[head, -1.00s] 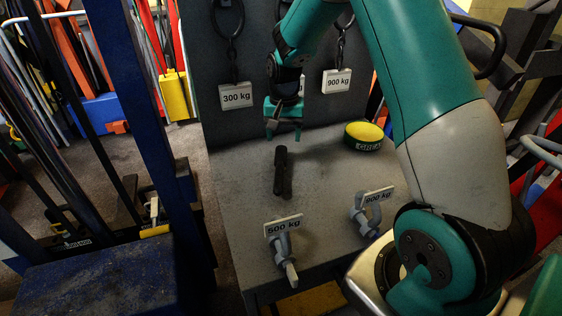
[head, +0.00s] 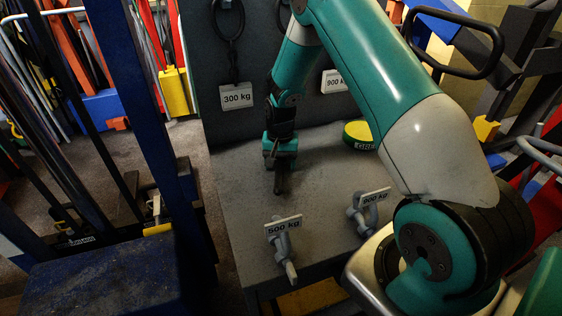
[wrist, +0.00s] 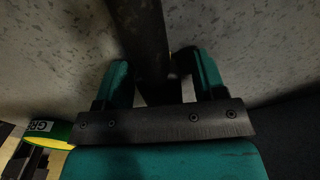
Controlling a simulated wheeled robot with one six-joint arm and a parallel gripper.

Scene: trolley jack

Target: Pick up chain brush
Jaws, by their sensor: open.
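The chain brush (head: 281,184), a dark slim object, lies on the grey bench top; its near end shows below my gripper in the head view, and the rest is hidden behind the gripper. In the wrist view the dark brush (wrist: 147,35) runs from the top edge down between the two green fingers. My gripper (head: 280,162) points down over the brush. In the wrist view the fingers of my gripper (wrist: 164,75) are open, one on each side of the brush, with gaps visible beside it. I cannot tell whether either finger touches it.
A green and yellow tin (head: 360,135) stands on the bench to the right, also in the wrist view (wrist: 45,130). Shackles with a 500 kg tag (head: 284,227) and another tag (head: 373,197) sit at the front edge. A 300 kg tag (head: 238,96) hangs behind.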

